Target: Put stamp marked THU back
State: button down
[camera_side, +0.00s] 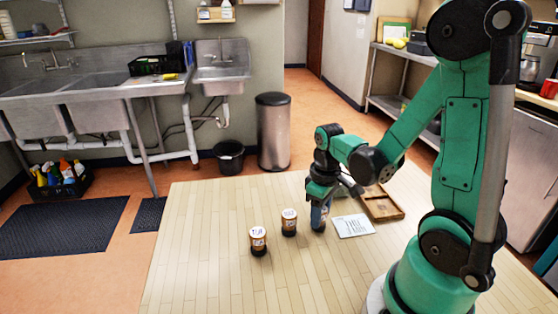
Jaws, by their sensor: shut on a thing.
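My gripper (320,203) points down over the wooden table and is shut on a dark stamp (318,222). The stamp is upright at or just above the tabletop, by the left edge of a white card (353,226). The card carries print that seems to read THU. Two other stamps, brown with dark bases and white tops with lettering, stand upright to the left: one (258,241) nearer the camera, one (289,222) closer to my gripper. Their lettering is too small to read surely. The held stamp's marking is hidden by my gripper.
An open wooden tray (382,204) lies right of the card, partly behind my arm. The table (205,240) is clear on the left and in front. Sinks, a bin (273,132) and shelves stand beyond the table.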

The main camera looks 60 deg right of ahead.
jog(key=shift+f, duration=0.15)
jog(key=shift+c, duration=2.1)
grip_release()
notch_tip(320, 180, up, 12)
jog(key=w+a+t, duration=0.4)
jog(key=a+t, duration=0.3)
jog(key=a, duration=0.3)
jog(key=shift+w+a, duration=0.3)
jog(key=shift+f, duration=0.1)
